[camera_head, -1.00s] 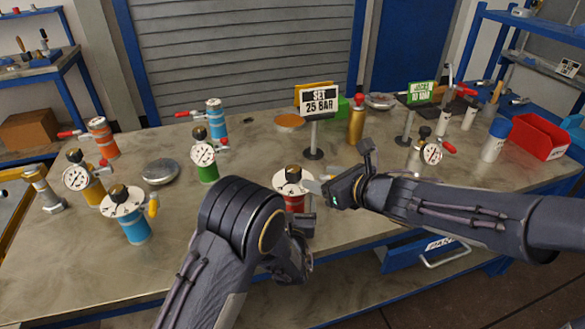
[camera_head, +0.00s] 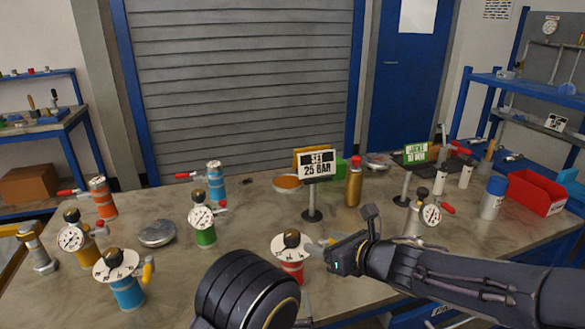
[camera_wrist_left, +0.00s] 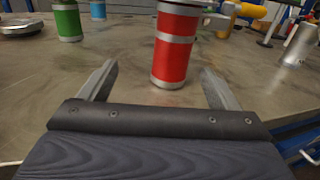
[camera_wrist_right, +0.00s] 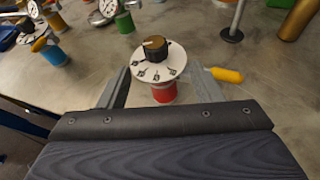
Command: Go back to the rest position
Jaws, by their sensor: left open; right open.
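A red vessel (camera_head: 292,270) with a white dial plate and black knob stands upright on the workbench near its front edge. My right gripper (camera_head: 318,252) is beside its top on the right. In the right wrist view the open fingers (camera_wrist_right: 160,82) lie on either side of the dial plate (camera_wrist_right: 158,62); I cannot tell whether they touch it. My left gripper is mostly hidden behind its own arm in the head view. In the left wrist view its open fingers (camera_wrist_left: 160,70) frame the lower red body (camera_wrist_left: 172,55), with visible gaps on both sides.
A "SET 25 BAR" sign (camera_head: 315,165) stands behind the red vessel. Blue (camera_head: 127,290), green (camera_head: 205,232) and orange (camera_head: 103,200) vessels stand left, with a round metal lid (camera_head: 157,233). A gold bottle (camera_head: 353,185) and a red bin (camera_head: 537,192) are right. The bench's middle is partly clear.

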